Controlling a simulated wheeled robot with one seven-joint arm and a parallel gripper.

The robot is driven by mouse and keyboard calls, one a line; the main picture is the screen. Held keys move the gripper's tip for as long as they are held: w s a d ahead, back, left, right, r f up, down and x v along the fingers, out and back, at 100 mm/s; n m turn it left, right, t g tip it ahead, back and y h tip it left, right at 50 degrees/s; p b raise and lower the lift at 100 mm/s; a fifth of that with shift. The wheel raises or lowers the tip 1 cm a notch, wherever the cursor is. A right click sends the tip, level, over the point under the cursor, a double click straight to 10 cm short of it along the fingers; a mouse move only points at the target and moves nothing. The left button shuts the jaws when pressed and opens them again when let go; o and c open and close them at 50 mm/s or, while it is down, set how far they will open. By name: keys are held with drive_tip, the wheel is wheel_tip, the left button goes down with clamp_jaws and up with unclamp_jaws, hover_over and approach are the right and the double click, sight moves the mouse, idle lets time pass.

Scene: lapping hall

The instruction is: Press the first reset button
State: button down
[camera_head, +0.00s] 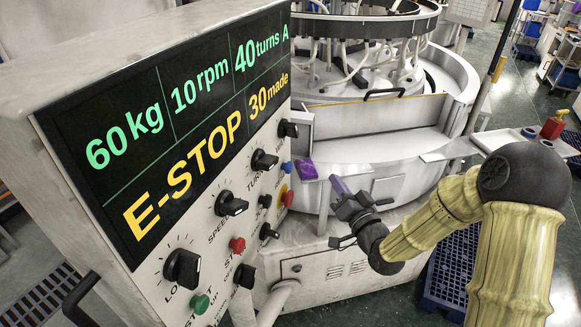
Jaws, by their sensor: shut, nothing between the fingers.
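The control panel (120,290) stands at the left, with black knobs and coloured buttons under its display. A blue button (286,166) sits near the panel's right edge; its label is not readable, so I cannot tell if it is a reset button. A red mushroom button (288,197) on a yellow surround is below it. A red button (237,244) and a green button (200,303) are lower left. My gripper (338,185) is shut and empty, right of the panel and apart from these buttons, its tip pointing up and left.
The display (175,125) reads E-STOP and 30 made. A purple object (303,169) lies on a small ledge beside the panel. The round lapping machine (380,150) fills the middle behind my gripper. A black handle (82,300) juts from the panel's lower left.

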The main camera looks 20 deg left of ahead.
sight(287, 167)
drive_tip(key=shift+a, duration=0.1)
drive_tip(key=a, duration=0.8)
drive_tip(key=shift+a, duration=0.3)
drive_tip(key=shift+a+f, duration=0.1)
drive_tip(key=shift+a, duration=0.05)
idle(1.8)
drive_tip(key=shift+a, duration=0.3)
drive_tip(key=shift+s+a+b, duration=0.1)
drive_tip(key=shift+a+b, duration=0.35)
idle(0.9)
drive_tip(key=shift+d, duration=0.1)
drive_tip(key=shift+d+b, duration=0.4)
drive_tip(key=shift+d, duration=0.4)
